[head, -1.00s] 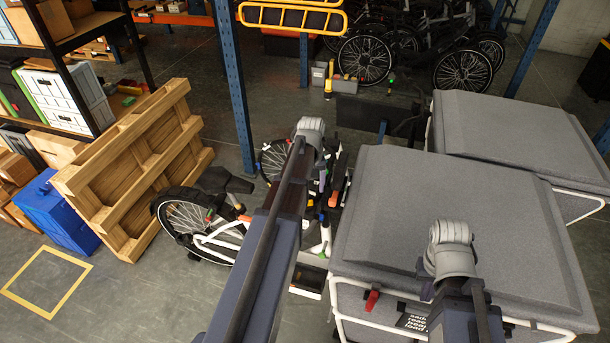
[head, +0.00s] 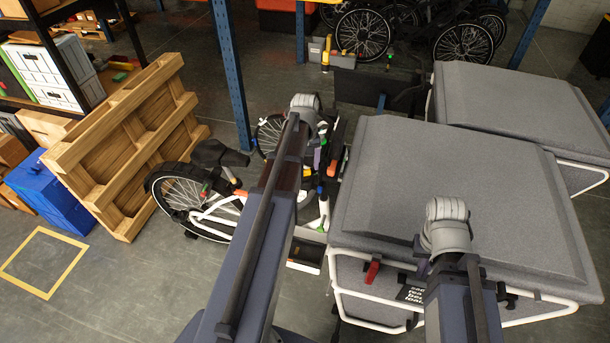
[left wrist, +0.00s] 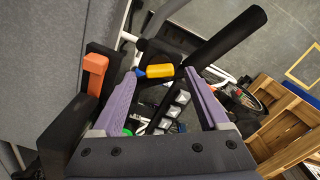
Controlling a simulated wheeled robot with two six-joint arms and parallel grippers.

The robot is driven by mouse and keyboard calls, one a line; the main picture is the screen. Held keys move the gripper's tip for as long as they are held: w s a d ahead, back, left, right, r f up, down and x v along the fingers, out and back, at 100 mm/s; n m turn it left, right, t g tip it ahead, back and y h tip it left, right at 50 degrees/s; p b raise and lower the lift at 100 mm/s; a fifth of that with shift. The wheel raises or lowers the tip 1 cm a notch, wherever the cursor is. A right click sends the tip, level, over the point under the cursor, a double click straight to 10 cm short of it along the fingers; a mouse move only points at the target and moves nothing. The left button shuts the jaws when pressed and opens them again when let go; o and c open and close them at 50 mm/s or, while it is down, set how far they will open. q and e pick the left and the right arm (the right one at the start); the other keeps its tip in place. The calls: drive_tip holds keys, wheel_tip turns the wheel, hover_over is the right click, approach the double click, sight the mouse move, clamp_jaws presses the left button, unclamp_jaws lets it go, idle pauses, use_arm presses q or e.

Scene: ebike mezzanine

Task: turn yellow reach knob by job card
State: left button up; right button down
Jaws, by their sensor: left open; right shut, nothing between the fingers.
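A yellow knob (left wrist: 157,73) with a blue tip shows in the left wrist view, between or just beyond the purple fingertips of my left gripper (left wrist: 163,74). The fingers are open and apart; I cannot tell whether one touches the knob. In the head view my left arm reaches over the white bike (head: 215,215) and hides most of that gripper; a small purple part shows beside the arm. My right arm hangs over the grey box front, and its gripper is hidden. I cannot make out the job card.
An orange block (left wrist: 95,72) and a thick black bar (left wrist: 228,40) lie close to my left fingers. Large grey cargo boxes (head: 430,180) fill the right, with a black lettered label (head: 411,294). A wooden pallet (head: 135,140) leans at left, near a blue box (head: 48,205).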

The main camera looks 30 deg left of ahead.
use_arm(q)
drive_tip(key=shift+f+b, duration=0.45)
drive_tip(key=shift+f, duration=0.45)
drive_tip(key=shift+c, duration=0.4)
clamp_jaws()
